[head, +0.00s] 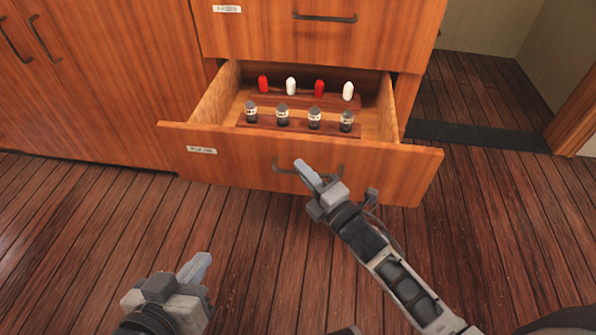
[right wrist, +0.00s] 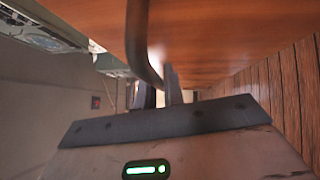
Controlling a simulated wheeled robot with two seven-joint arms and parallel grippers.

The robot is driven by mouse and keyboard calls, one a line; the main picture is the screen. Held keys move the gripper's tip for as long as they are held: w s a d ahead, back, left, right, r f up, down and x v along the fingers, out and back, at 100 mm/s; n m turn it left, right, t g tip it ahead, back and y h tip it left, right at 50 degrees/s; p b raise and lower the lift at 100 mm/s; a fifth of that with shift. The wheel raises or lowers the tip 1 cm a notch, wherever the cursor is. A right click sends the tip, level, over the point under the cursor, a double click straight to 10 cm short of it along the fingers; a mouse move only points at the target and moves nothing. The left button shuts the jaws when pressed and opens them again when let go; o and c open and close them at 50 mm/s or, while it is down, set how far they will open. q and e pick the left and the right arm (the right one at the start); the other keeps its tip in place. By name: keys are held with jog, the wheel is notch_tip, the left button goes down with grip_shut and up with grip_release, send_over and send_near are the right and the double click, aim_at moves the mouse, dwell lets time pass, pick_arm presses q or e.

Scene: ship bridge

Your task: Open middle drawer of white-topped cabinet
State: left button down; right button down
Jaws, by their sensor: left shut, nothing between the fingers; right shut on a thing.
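The wooden cabinet's drawer (head: 300,182) is pulled out in the head view, its inside visible. It has a dark bar handle (head: 283,169) and a small label at its left. My right gripper (head: 304,172) is at this handle and shut on it. In the right wrist view the handle (right wrist: 138,45) runs down to the fingers (right wrist: 165,92). My left gripper (head: 197,268) is shut and empty, low over the floor, apart from the cabinet. The cabinet's top is out of the head view, so I cannot tell the drawer's place among all drawers.
Several red and white pieces and several dark cylinders (head: 282,117) stand in rows inside the drawer. A shut drawer (head: 265,35) with its own handle is above. Cabinet doors (head: 90,85) are at the left. The plank floor (head: 500,210) is clear at the right.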

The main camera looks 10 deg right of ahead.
dwell(0.4)
jog(key=c, duration=1.5)
grip_release()
pick_arm(q)
jog(key=shift+s+r, duration=0.1)
